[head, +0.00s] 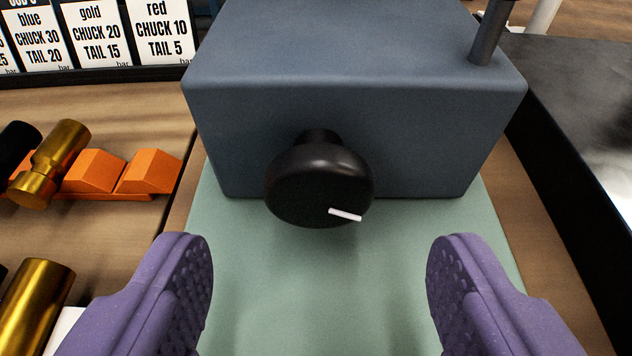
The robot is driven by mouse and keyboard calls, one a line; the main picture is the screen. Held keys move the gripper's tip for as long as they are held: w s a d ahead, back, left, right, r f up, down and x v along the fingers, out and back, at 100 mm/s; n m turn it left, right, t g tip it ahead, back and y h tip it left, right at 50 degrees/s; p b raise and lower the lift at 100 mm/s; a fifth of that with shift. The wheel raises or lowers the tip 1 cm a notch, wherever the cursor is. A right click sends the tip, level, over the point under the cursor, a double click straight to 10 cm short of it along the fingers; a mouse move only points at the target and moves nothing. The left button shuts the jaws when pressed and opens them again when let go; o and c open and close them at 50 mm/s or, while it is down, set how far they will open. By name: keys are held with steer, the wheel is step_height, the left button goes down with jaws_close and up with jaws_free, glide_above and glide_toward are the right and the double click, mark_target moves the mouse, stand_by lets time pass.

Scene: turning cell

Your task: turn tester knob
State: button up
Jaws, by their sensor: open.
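The tester (350,60) is a blue-grey box in the upper middle of the head view, standing on a pale green mat (315,290). Its round black knob (310,180) sticks out of the front face towards me. A white pointer line on the knob points to the lower right. My gripper (320,250) shows as two purple, dimpled fingers at the lower left and lower right. The fingers are wide apart with nothing between them. They are on the near side of the knob, to either side of it, and do not appear to touch it.
Orange V-shaped rests (120,175) and gold cylinders (52,165) lie on the wooden surface at left. Printed cards (95,35) stand behind them. A dark post (490,35) rises at the tester's back right. A black-edged panel (585,110) lies at right.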

mark_target(319, 203)
steer(key=b+x, duration=0.1)
steer(key=x, duration=0.4)
steer(key=shift+w, duration=0.15)
steer(key=c, duration=1)
steer(key=m+p, duration=0.1)
steer(key=p, duration=0.2)
steer(key=shift+r+y, duration=0.3)
steer(key=shift+y, duration=0.1)
steer(key=shift+f+m+y+p, duration=0.1)
steer(key=shift+m+y+p, duration=0.3)
steer(key=shift+p, duration=0.55)
steer(key=shift+f, duration=0.25)
